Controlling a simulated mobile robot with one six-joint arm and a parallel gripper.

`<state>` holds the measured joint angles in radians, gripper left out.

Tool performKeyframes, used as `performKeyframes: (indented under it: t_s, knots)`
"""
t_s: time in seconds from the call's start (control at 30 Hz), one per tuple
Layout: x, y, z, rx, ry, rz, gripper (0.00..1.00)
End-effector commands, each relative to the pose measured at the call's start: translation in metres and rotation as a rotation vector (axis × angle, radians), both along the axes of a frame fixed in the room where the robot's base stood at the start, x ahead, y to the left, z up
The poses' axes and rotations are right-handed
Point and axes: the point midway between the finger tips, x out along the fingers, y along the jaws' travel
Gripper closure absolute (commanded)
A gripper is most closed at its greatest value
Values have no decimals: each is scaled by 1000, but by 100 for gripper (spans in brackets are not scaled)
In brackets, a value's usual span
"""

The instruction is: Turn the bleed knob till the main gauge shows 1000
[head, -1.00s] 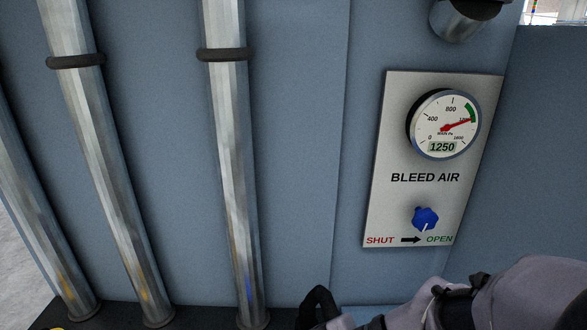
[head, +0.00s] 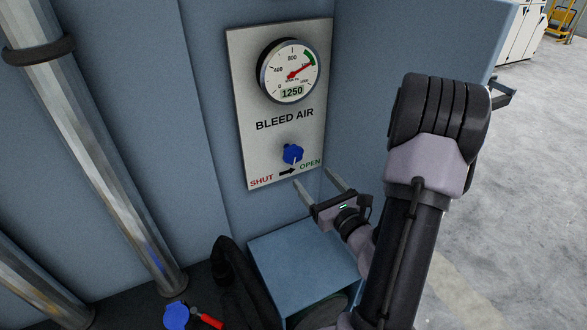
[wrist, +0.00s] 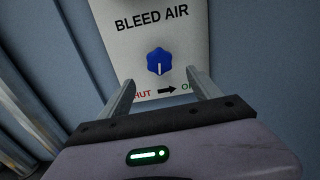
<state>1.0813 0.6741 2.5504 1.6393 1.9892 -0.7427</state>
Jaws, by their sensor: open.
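The blue bleed knob (head: 292,154) sits on the lower part of a pale BLEED AIR panel (head: 247,100), above the words SHUT and OPEN and a black arrow. Its white mark points about straight down in the wrist view (wrist: 159,62). The main gauge (head: 289,71) above it has a red needle near the green band, and its display reads 1250. My gripper (head: 319,181) is open and empty, below and a little right of the knob. In the wrist view its two fingers (wrist: 160,88) point at the panel, with the knob beyond them, apart from both.
A blue box-like ledge (head: 290,255) juts out below the panel. A blue wall stands right of the panel. A metal pipe (head: 95,150) runs down at left, with a blue knob and red handle (head: 178,316) near its foot. Open grey floor lies at right.

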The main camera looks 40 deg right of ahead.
Motion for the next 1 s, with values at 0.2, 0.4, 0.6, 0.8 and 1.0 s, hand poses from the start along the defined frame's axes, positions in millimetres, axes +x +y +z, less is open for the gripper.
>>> performKeyframes:
  t_s: [0.2,0.4,0.6,0.8,1.0]
  knots:
    - [40,-7,-5,-2,-4,4,27]
    - [89,-19,3,2,-3,3,27]
    - [112,-26,2,3,-1,1,27]
    - [116,-27,1,3,-2,0,27]
    - [116,-27,1,3,-2,0,42]
